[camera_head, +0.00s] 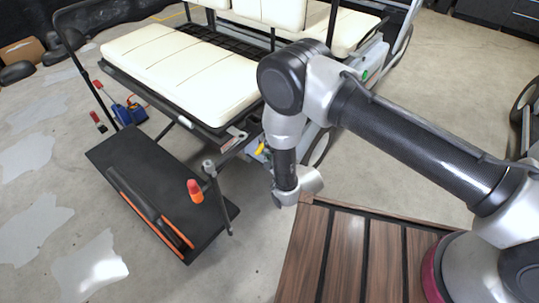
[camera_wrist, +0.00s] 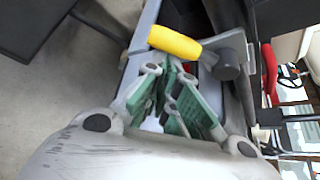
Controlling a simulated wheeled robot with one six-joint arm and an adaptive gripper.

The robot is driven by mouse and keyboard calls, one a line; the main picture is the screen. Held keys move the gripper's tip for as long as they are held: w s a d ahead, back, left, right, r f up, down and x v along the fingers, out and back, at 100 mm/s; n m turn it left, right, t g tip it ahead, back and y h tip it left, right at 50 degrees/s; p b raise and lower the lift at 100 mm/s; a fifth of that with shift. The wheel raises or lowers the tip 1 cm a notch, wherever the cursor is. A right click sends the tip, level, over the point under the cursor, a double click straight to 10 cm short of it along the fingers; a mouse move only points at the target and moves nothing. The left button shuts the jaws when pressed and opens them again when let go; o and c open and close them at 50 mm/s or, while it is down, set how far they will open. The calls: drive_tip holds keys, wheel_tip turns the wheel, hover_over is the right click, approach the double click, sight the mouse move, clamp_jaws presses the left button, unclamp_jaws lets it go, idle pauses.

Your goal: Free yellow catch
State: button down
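The yellow catch (camera_wrist: 175,42) is a short rounded yellow handle in the wrist view, joined at its right to a grey bracket with a dark round pivot (camera_wrist: 226,66). In the head view a small yellow piece of it (camera_head: 260,149) shows beside my arm, at the rear corner of the cart under the seat. My gripper (camera_wrist: 172,92) has green-padded fingers that are apart, with a gap between them. The fingertips point toward the catch, which lies just beyond them, and nothing is visibly held. Whether they touch it is unclear.
The cart's cream seat (camera_head: 180,70) is above and behind the catch. A wooden slatted deck (camera_head: 345,255) lies below my arm.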

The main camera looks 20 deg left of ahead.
drive_tip(key=shift+s+a+r, duration=0.1)
drive_tip(key=shift+s, duration=0.05)
drive_tip(key=shift+s+a+r, duration=0.25)
drive_tip(key=shift+s+r, duration=0.35)
drive_tip(key=shift+r, duration=0.1)
idle(0.3)
